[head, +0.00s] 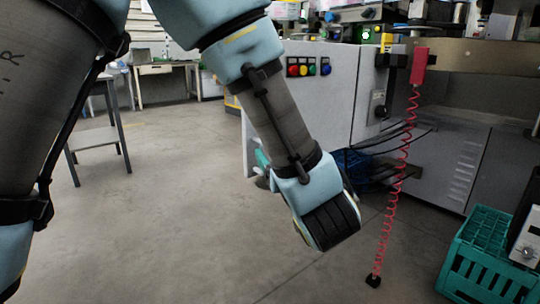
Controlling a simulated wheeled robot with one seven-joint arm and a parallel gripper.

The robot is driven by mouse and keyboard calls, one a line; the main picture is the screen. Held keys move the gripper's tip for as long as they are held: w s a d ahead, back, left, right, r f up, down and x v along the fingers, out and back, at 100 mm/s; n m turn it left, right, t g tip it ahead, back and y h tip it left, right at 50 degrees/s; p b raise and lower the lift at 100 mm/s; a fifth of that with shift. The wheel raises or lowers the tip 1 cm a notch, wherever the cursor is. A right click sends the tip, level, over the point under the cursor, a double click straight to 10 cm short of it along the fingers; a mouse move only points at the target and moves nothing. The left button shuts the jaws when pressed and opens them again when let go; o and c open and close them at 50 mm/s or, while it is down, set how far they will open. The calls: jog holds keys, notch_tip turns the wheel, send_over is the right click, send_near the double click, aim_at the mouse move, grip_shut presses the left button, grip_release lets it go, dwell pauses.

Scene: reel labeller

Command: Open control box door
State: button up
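A pale grey cabinet (341,100), which looks like the control box, stands right of centre in the head view. A row of coloured buttons (308,67) is on its upper front. A dark latch or handle (377,106) sits on its right-hand side. I see no open gap, but I cannot tell for certain which panel is the door. My gripper does not show; the visible end of the arm is a joint with a black ribbed cover.
A red coiled cord (398,185) hangs from a red block down to the floor. A green crate (490,256) stands at the lower right. Dark cables (372,145) stick out beside the cabinet. A grey table (97,132) stands at left. The floor at centre left is clear.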

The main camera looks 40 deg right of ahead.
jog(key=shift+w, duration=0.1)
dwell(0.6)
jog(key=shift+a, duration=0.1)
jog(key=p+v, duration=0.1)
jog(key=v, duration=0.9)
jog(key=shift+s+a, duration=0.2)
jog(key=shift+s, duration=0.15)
